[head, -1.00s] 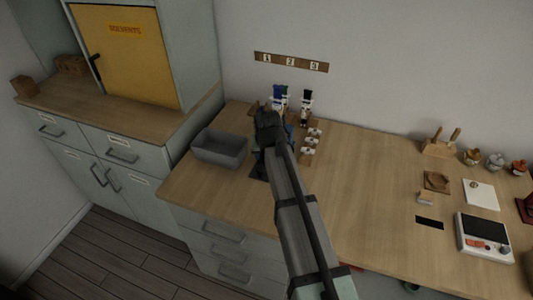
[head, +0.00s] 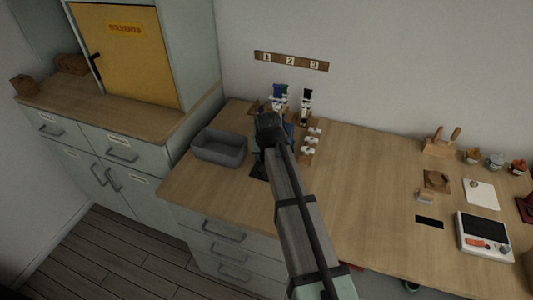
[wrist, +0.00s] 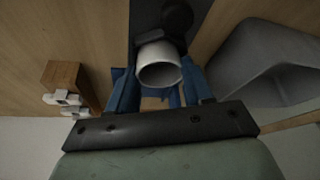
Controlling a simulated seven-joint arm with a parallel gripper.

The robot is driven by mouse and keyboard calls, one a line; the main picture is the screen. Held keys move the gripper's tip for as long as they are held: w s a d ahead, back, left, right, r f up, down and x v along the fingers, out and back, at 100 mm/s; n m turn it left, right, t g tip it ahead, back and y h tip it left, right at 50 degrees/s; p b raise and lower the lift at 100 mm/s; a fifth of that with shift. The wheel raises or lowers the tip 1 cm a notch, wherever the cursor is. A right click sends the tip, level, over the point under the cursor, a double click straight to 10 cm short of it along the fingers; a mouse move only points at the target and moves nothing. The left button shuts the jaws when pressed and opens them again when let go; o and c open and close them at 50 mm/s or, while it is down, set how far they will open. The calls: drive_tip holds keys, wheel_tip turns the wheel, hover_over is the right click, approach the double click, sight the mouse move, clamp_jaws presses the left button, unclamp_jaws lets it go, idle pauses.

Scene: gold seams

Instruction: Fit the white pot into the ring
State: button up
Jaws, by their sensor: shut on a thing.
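The white pot (wrist: 160,64) shows in the wrist view as a short white cylinder with its round open mouth towards the camera. My gripper (wrist: 157,88) has its blue fingers on either side of it and is shut on it. A dark strip with a black round knob (wrist: 177,16) lies just beyond the pot; I cannot tell whether they touch. No ring can be made out clearly. In the head view my gripper (head: 272,128) is over the left part of the bench, and my arm hides the pot.
A grey bin (head: 220,148) stands close left of my gripper. Nutcracker figures (head: 306,105) stand behind it, and small white pieces on a wooden block (head: 311,140) are close on its right. The middle of the bench (head: 365,180) is clear. A scale (head: 484,237) stands at the right.

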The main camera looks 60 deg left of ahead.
drive_tip(key=o, duration=1.1)
drive_tip(key=shift+c, duration=0.2)
drive_tip(key=shift+v, duration=2.5)
drive_tip(key=v, duration=1.4)
drive_tip(key=shift+w+f, duration=0.1)
